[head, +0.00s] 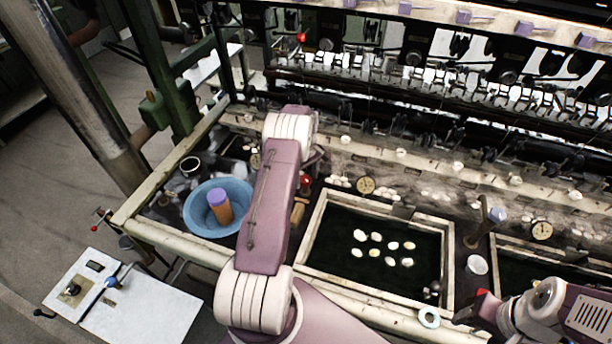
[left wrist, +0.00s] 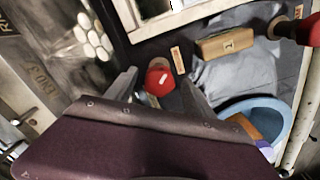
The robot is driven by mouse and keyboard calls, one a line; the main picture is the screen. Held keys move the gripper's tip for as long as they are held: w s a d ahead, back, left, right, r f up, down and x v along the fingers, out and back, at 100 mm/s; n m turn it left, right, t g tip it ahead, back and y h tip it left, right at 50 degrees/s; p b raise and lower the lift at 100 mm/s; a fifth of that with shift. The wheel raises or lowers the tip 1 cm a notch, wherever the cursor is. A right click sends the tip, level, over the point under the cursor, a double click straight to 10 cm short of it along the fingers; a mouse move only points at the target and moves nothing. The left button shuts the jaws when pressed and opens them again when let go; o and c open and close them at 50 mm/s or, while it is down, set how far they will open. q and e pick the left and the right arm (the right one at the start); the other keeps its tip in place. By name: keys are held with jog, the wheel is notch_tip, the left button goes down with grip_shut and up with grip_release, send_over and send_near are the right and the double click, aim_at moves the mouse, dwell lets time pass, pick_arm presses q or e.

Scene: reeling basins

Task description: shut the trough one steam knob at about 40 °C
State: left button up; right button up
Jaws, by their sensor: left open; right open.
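A red steam knob (head: 305,182) with a white mark sits just left of the cocoon trough (head: 319,215). In the left wrist view the red knob (left wrist: 160,80) lies between the two spread fingers of my left gripper (left wrist: 158,90). The gripper is open; I cannot tell whether it touches the knob. In the head view my left forearm mostly hides this gripper. A round dial (head: 366,185) is on the trough's back edge, its reading too small to make out. My right gripper (head: 472,309) is low at the right, open, apart from the knob.
A blue basin (head: 193,222) holding an orange cylinder with a purple top stands left of my left arm. A wooden block (left wrist: 225,43) marked 1 lies near the knob. Several white cocoons (head: 376,237) float in the trough. Reeling machinery fills the back.

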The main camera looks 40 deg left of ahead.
pick_arm(q)
jog(key=shift+d+f, duration=0.1)
grip_shut()
jog(key=shift+m, duration=0.4)
jog(key=m+b, duration=0.1)
jog(key=m, duration=0.1)
jog(key=shift+m, duration=0.4)
jog(key=shift+s+a+m+b, duration=0.1)
jog(key=shift+m+b, duration=0.15)
jog(key=shift+m, duration=0.95)
jog(key=shift+s+a+m+b, duration=0.1)
jog(key=shift+m+b, duration=0.15)
jog(key=shift+m, duration=0.95)
jog(key=shift+w, duration=0.1)
grip_release()
